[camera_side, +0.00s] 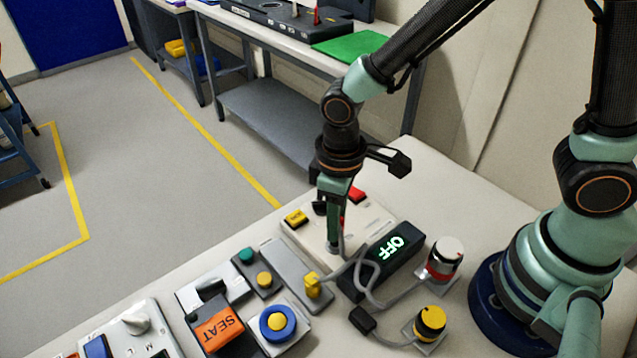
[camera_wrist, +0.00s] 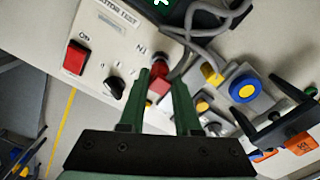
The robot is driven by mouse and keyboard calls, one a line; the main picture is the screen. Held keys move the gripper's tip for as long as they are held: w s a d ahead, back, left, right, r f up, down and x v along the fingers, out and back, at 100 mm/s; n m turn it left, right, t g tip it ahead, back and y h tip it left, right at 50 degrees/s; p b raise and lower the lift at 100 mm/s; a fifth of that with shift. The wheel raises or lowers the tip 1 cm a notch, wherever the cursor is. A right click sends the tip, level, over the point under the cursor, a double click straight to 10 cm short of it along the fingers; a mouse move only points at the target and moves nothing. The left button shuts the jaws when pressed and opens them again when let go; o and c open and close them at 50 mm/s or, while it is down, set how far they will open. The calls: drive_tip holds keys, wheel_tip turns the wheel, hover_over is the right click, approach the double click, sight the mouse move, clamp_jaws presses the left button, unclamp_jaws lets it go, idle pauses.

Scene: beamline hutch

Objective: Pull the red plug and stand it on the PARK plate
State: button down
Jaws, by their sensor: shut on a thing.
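My gripper (camera_side: 333,238) points down over the white panel (camera_side: 377,222) in the side view. In the wrist view its green fingers (camera_wrist: 160,78) are shut on the red plug (camera_wrist: 157,87), whose red body shows between them. A grey cable runs beside the plug. In the side view the fingers hide most of the plug; only a sliver of red shows. I cannot tell whether the plug is still seated in the panel. I cannot make out any plate marked PARK.
The panel carries a red switch (camera_wrist: 75,58) and a black knob (camera_wrist: 115,89).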

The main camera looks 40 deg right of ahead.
drive_tip(key=shift+r, duration=0.15)
drive_tip(key=shift+r, duration=2.35)
wheel_tip(320, 180, up, 10)
hover_over(278, 253)
wheel_tip(278, 253, down, 20)
drive_tip(key=shift+r, duration=0.15)
drive_tip(key=c, duration=0.6)
unclamp_jaws()
